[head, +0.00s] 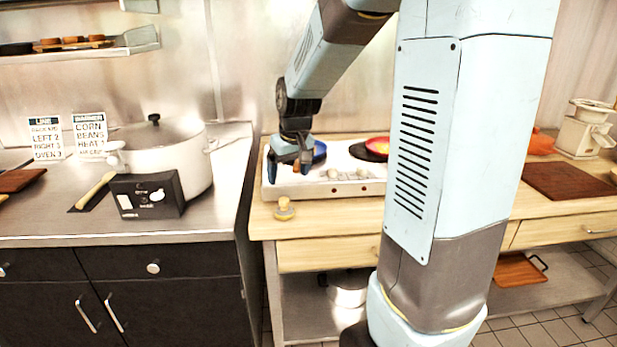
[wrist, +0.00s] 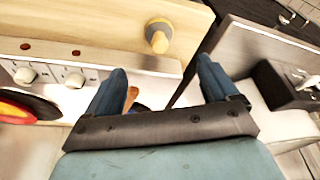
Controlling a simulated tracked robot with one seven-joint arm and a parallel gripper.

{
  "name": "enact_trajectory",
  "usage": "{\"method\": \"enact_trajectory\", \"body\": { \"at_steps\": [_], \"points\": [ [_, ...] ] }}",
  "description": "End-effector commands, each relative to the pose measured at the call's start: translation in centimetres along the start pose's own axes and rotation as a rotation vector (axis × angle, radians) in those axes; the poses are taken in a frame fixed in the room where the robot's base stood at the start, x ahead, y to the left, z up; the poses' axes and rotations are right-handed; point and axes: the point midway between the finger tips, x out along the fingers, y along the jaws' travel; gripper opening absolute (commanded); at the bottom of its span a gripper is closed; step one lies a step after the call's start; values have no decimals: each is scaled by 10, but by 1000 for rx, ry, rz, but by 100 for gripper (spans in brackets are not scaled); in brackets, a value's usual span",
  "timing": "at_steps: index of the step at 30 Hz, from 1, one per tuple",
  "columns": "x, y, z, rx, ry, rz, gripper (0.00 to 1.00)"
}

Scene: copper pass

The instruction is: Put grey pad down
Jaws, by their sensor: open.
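I cannot make out a grey pad for sure in either view. My gripper (head: 289,170) is open above the left end of the white hob, near the front-left of the wooden bench. In the wrist view my gripper (wrist: 163,78) has its two fingers wide apart, with nothing held between them. A small orange-brown thing (wrist: 132,96) shows beside the left finger, partly hidden by it. A pale wooden knob-like object (head: 284,209) stands on the bench edge below my gripper; it also shows beyond the fingers in the wrist view (wrist: 159,36).
The white hob (head: 335,188) has front knobs and a red-and-yellow round thing (head: 378,146) at its back. A large white pot (head: 190,160) and a black control box (head: 147,196) stand on the left steel counter. A gap separates counter and bench.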

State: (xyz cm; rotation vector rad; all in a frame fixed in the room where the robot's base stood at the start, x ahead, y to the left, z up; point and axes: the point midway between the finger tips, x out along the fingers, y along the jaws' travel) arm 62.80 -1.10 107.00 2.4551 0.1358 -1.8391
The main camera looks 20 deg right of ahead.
Motion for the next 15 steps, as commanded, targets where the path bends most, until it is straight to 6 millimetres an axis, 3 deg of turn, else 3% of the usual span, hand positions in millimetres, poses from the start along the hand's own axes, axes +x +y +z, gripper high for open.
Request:
{"method": "enact_trajectory", "body": {
  "at_steps": [6, 15],
  "points": [
    [-57, -7, 37, 22, 53, 7, 87],
    [-118, -16, 99, 54, 119, 19, 87]
  ]
}}
